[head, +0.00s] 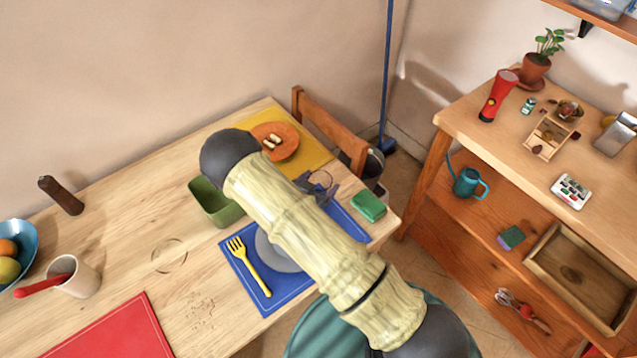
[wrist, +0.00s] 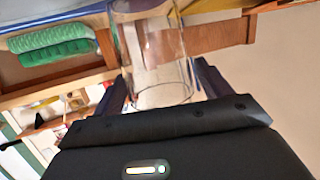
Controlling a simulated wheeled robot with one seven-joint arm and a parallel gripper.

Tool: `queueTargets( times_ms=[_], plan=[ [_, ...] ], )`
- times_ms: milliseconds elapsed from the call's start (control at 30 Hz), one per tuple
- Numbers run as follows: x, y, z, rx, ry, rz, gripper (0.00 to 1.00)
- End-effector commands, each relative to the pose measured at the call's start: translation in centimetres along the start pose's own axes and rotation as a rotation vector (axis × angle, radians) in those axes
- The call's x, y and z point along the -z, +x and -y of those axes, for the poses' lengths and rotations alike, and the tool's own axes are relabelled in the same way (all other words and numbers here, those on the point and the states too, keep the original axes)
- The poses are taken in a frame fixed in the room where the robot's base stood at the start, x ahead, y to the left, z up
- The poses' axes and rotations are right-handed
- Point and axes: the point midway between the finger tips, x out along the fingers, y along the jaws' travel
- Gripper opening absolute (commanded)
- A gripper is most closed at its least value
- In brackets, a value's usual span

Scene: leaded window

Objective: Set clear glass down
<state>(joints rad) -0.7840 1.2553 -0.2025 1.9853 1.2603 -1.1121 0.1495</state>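The clear glass (wrist: 152,45) stands between the two fingers of my gripper (wrist: 158,72) in the wrist view, with a finger close against each side. In the head view the round rim of the glass (head: 320,179) shows faintly at my gripper (head: 318,190), over the far right part of the blue placemat (head: 238,267). My arm covers much of that placemat and part of the grey plate (head: 268,250). I cannot tell whether the base of the glass touches the table.
A green sponge (head: 369,206) lies right of my gripper, near the table edge. A yellow fork (head: 247,264) lies left of the plate. A green container (head: 215,203) and an orange plate (head: 280,138) on a yellow mat (head: 316,151) are behind. A chair (head: 330,130) stands at the far edge.

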Motion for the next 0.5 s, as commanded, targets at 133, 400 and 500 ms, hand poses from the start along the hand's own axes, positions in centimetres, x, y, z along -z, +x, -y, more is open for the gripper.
queueTargets(
  times_ms=[133,400,500],
  plan=[
    [0.0,-0.2,0.2,0.004,-0.001,0.0,0.83],
    [0.4,-0.3,0.2,0.004,-0.001,0.0,0.83],
    [0.2,-1.2,0.2,0.005,0.0,0.001,0.83]
  ],
)
